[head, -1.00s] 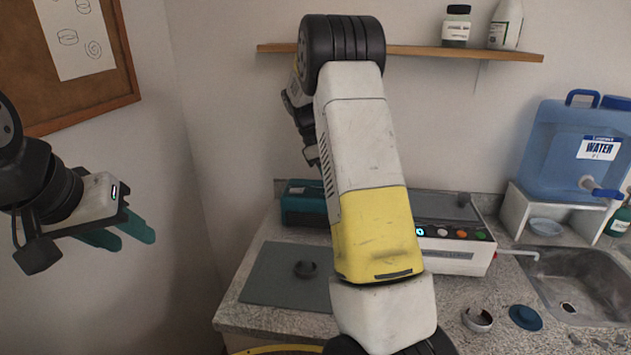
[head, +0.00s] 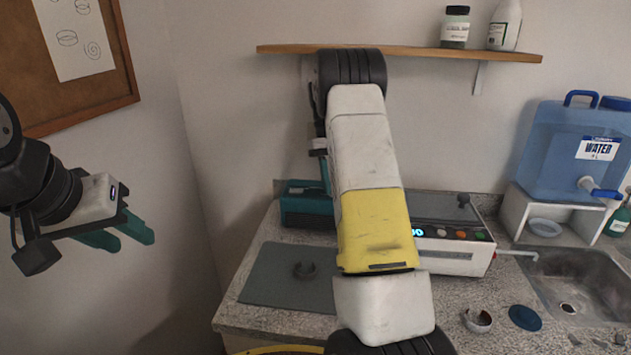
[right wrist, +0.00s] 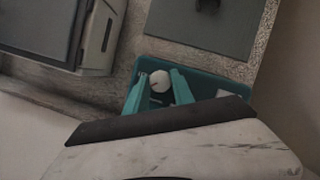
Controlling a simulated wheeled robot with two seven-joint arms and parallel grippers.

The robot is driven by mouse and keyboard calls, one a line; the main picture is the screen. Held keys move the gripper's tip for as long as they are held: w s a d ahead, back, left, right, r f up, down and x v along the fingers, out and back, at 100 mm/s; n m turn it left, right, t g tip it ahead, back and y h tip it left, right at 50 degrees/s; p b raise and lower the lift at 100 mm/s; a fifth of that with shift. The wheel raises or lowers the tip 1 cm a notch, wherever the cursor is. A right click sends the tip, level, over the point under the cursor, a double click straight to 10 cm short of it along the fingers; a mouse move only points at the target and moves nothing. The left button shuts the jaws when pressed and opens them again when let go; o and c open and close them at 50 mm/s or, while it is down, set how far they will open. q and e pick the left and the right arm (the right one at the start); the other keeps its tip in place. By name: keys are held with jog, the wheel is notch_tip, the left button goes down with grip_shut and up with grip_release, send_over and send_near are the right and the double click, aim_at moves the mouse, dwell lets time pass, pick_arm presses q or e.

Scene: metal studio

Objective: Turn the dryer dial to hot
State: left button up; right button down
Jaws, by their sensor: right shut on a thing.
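The teal dryer (head: 305,205) stands at the back left of the counter, partly hidden behind my right arm. In the right wrist view its teal body (right wrist: 222,86) shows with a white round dial (right wrist: 158,81). My right gripper (right wrist: 160,88) has its two teal fingers on either side of the dial and is shut on it. Which setting the dial points to is too small to read. In the head view the right fingers are hidden behind the arm. My left gripper (head: 128,238) is open and empty, in the air at the left, away from the counter.
A grey mat (head: 270,280) with a small dark ring lies before the dryer. A white machine with buttons (head: 455,255) stands to its right. A wooden shelf (head: 430,52) is above. A sink (head: 585,290) and water jug (head: 575,150) are at the right.

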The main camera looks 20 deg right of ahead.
jog(key=m+y, duration=0.1)
jog(key=m, duration=0.2)
jog(key=shift+d+m, duration=0.15)
jog(key=shift+m, duration=0.15)
jog(key=shift+m+t+y, duration=0.5)
jog(key=shift+m+y, duration=0.3)
jog(key=shift+m, duration=1)
jog(key=c, duration=1.1)
grip_release()
notch_tip(320, 180, up, 4)
jog(key=shift+s+f, duration=0.1)
jog(key=s+a, duration=0.2)
jog(key=s, duration=0.2)
jog(key=s+a, duration=0.2)
jog(key=s, duration=0.3)
jog(key=s+a+r, duration=0.1)
jog(key=s+a, duration=0.2)
jog(key=s, duration=0.2)
jog(key=shift+s+r, duration=0.1)
